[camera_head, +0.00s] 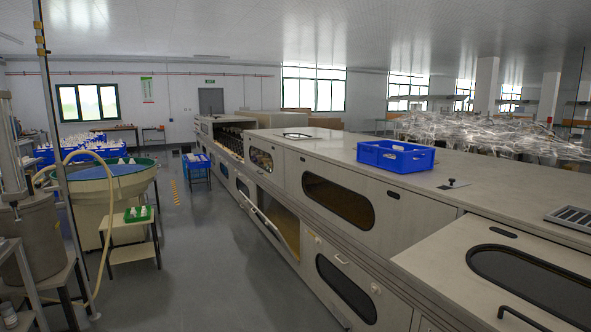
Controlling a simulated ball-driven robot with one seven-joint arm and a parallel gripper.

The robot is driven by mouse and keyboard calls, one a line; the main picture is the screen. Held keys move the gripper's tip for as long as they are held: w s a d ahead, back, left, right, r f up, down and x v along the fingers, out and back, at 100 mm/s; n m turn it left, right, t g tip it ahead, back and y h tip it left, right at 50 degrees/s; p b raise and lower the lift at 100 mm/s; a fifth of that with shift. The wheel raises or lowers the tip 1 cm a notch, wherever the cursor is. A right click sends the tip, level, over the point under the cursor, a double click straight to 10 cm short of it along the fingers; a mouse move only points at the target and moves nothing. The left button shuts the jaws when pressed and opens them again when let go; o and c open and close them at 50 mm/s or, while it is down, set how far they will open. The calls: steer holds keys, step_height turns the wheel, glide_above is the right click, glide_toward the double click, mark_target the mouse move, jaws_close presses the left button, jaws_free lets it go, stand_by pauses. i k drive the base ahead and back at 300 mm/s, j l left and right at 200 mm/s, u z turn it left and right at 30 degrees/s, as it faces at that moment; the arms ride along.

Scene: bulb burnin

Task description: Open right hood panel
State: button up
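A long beige machine runs from the right foreground to the back of the hall. At the lower right is a near panel (447,258) with a dark rounded window (530,280) and a black bar handle (522,317). It slopes out from the machine's top, and its lower part is cut off by the picture edge. Farther left, the upper side has a closed-looking panel (425,215) with a dark oval window (338,198). I cannot tell for sure which one is the right hood panel. My gripper is not in view.
A blue crate (396,156) stands on the machine top. A lower flap (268,218) leans out from the machine's side. At left are a round bowl feeder (105,192) and a small table with a green tray (138,214). The grey aisle floor (200,260) is clear.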

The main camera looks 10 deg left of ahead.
mark_target(276, 151)
steer(key=i+j+u, duration=0.25)
steer(key=i, duration=0.15)
steer(key=i+j+u, duration=0.3)
steer(key=i, duration=0.15)
steer(key=i+u, duration=0.25)
steer(key=i, duration=0.2)
steer(key=i+u, duration=0.15)
steer(key=i, duration=5.5)
steer(key=i+z, duration=0.15)
steer(key=i, duration=0.45)
steer(key=i+j+z, duration=0.15)
steer(key=i, duration=0.4)
steer(key=i+j+z, duration=0.15)
steer(key=i, duration=0.4)
steer(key=i+j+z, duration=0.5)
steer(key=i, duration=0.2)
